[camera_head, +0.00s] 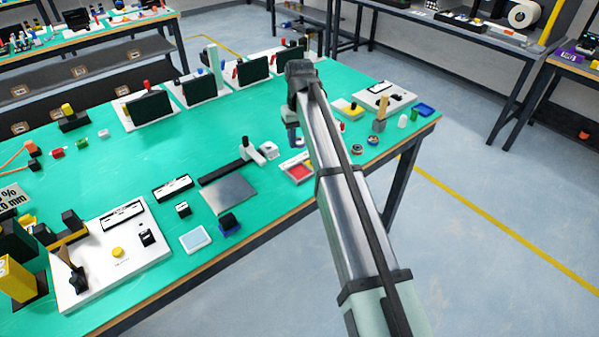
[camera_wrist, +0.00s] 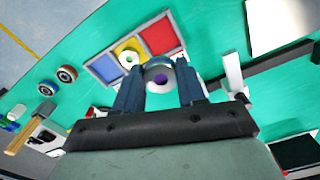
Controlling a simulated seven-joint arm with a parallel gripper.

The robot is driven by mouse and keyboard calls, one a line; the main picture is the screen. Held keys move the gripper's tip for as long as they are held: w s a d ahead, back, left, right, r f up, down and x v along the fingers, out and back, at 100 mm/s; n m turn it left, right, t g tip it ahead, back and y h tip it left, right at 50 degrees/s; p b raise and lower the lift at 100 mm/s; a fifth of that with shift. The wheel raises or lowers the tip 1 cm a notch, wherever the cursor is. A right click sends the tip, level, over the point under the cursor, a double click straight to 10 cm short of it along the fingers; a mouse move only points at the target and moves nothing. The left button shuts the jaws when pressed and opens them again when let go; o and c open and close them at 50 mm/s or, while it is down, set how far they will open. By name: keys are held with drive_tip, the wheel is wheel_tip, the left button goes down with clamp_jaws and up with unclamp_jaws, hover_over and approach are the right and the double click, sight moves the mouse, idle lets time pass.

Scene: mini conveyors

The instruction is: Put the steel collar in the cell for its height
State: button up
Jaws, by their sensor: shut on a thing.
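The steel collar (camera_wrist: 160,77) is a short grey ring with a purple-looking hole. In the wrist view it sits between the two fingers of my gripper (camera_wrist: 159,88), which is shut on it. The head view shows my gripper (camera_head: 293,137) above the bench, near a tray; the collar cannot be made out there. The tray (camera_head: 285,172) has coloured cells. In the wrist view the tray (camera_wrist: 112,81) shows blue, yellow and red cells beyond the fingers. A pale ring (camera_wrist: 128,57) appears at the yellow cell. The collar and fingers hide part of the tray's near side.
A black bar with a white upright block (camera_head: 252,153) lies left of the tray, beside a grey steel plate (camera_head: 229,194). Two dark rings (camera_head: 357,149) (camera_head: 372,140) lie to the tray's right. A wooden-handled tool (camera_head: 380,120) stands farther right.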

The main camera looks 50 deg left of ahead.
approach(300, 174)
drive_tip(key=shift+f, duration=2.6)
drive_tip(key=shift+f, duration=0.6)
drive_tip(key=o, duration=1.1)
drive_tip(key=shift+c, duration=0.2)
drive_tip(key=shift+o, duration=0.5)
drive_tip(key=shift+r, duration=0.3)
wheel_tip(300, 174, up, 13)
drive_tip(key=shift+f, duration=0.2)
